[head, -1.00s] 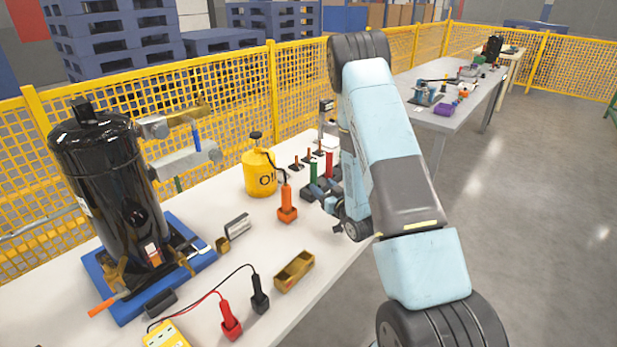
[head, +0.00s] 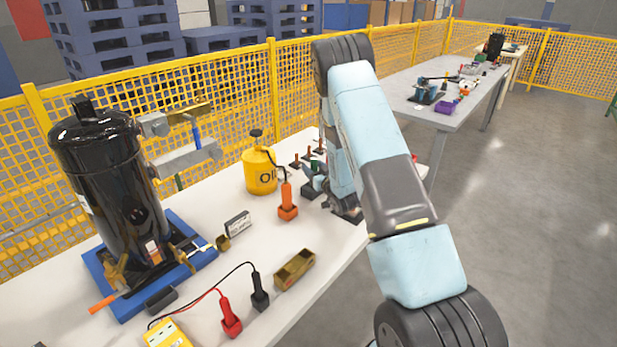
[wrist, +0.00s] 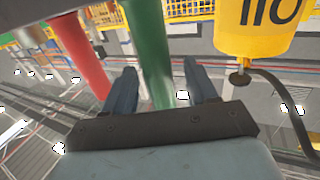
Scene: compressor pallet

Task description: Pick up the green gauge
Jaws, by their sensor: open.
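The green gauge (wrist: 150,45) is a green cylinder in the wrist view, with its upper part out of the frame. It lies between the two fingers of my gripper (wrist: 159,78) as seen there, with gaps on both sides. My gripper is open and holds nothing. How far the fingers reach along the gauge is hard to tell. In the head view only a small piece of the green gauge (head: 317,183) shows, and my arm hides most of the gripper and the gauge's surroundings.
A red cylinder (wrist: 80,55) stands close left of the fingers in the wrist view. The yellow oil can (head: 260,172) and an orange upright tool (head: 287,203) are nearby. The black compressor (head: 112,185) stands at the left.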

